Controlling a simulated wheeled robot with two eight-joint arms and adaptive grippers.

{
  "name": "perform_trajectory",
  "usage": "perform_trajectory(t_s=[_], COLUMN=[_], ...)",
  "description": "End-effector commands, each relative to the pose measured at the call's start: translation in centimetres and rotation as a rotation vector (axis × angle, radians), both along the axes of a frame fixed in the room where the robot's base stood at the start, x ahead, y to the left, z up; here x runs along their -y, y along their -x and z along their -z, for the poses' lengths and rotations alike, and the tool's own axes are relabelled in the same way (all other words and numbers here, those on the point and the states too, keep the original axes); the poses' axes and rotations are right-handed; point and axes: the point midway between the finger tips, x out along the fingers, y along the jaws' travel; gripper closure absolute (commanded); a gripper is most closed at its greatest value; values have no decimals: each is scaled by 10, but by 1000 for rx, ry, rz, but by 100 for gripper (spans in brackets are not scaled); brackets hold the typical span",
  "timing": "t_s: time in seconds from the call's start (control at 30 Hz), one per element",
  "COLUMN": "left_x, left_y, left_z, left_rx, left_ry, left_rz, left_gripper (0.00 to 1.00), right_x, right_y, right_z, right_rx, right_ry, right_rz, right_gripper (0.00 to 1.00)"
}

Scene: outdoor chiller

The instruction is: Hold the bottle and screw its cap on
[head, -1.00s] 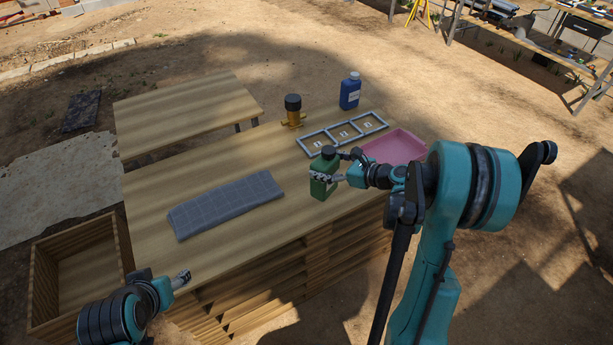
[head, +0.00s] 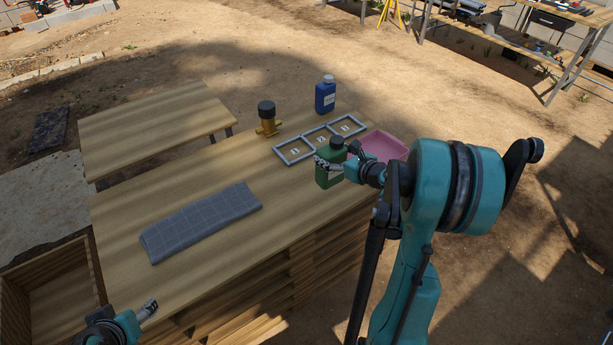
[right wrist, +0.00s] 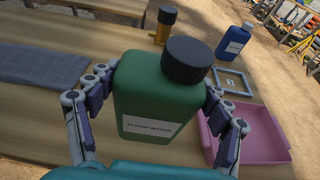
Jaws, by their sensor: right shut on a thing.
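The green bottle (head: 328,172) has a white label reading "FLUSH WATER" in the right wrist view (right wrist: 150,95). A black cap (right wrist: 187,60) sits on its neck, and the cap also shows in the head view (head: 337,143). I cannot tell how tightly it is seated. My right gripper (head: 330,166) is shut on the bottle, with fingers on both sides of its body in the right wrist view. The bottle is nearly upright at the table's right part; whether its base touches the table is unclear. My left gripper (head: 148,309) is at the table's near left corner, away from the bottle.
A grey three-part frame with numbered spaces (head: 294,160) lies behind the bottle. A pink tray (head: 392,142) is to its right. A blue bottle (head: 325,97) and a brass fitting with a black top (head: 267,124) stand behind. A grey cloth (head: 200,220) lies left on the wooden table (head: 125,215).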

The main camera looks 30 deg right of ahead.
Motion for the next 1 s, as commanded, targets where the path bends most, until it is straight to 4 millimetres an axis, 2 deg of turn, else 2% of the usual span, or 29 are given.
perform_trajectory(t_s=[0.03, 0.2, 0.4, 0.53, 0.83, 1.0], left_x=[0, 0, 0, 0, 0, 0], left_y=[0, 0, 0, 0, 0, 0], left_z=[9, 25, 36, 37, 36, 48], left_rx=[0, 0, 0, 0, 0, 0], left_ry=[0, 0, 0, 0, 0, 0], left_rz=[0, 0, 0, 0, 0, 0], left_gripper=[41, 41, 41, 41, 41, 41], right_x=[-7, -25, -38, -42, -41, -41], right_y=[-12, -47, -75, -81, -81, -82], right_z=[11, 35, 53, 55, 55, 74], right_rx=[1, 1, 1, 1, 1, 1], right_ry=[1, 0, 0, 0, 0, 0], right_rz=[-7, -6, -3, -1, -1, -1], right_gripper=[100, 100, 100, 100, 100, 100])
